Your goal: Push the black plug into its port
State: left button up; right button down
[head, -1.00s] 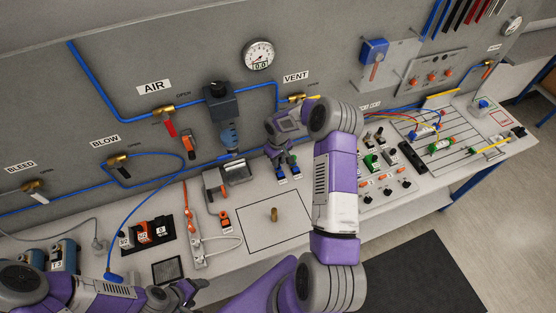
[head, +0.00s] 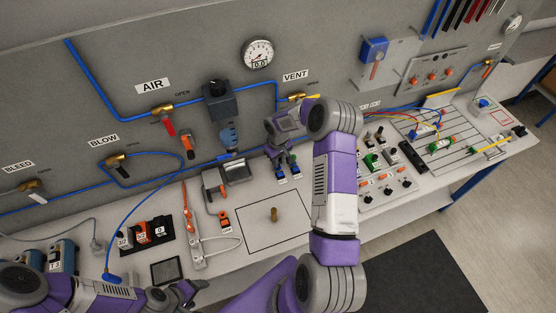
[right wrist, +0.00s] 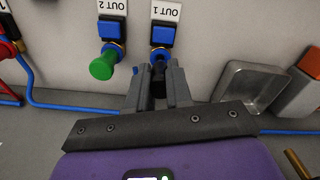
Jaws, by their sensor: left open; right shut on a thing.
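The black plug (right wrist: 158,72) shows between my right fingertips in the right wrist view, in line with the blue port marked OUT 1 (right wrist: 161,52). Its front meets the port's ring in this view; how deep it sits I cannot tell. My right gripper (right wrist: 160,78) is shut on the plug. My left gripper (head: 192,292) is open and empty over the table's front edge, low in the head view.
A green plug (right wrist: 103,66) stands in the neighbouring OUT 2 port, left of my fingers. A metal tray (right wrist: 247,85) lies to the right in the right wrist view. A brass peg (head: 274,214) stands inside a marked square on the table. Blue hoses run along the wall.

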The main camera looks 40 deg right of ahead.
jog(key=shift+f+b, duration=0.3)
jog(key=shift+b, duration=0.15)
jog(key=shift+s+a, duration=0.1)
jog(key=shift+a, duration=0.05)
jog(key=shift+s+f+b, duration=0.1)
jog(key=shift+f+b, duration=0.15)
jog(key=shift+b, duration=0.4)
dwell(0.4)
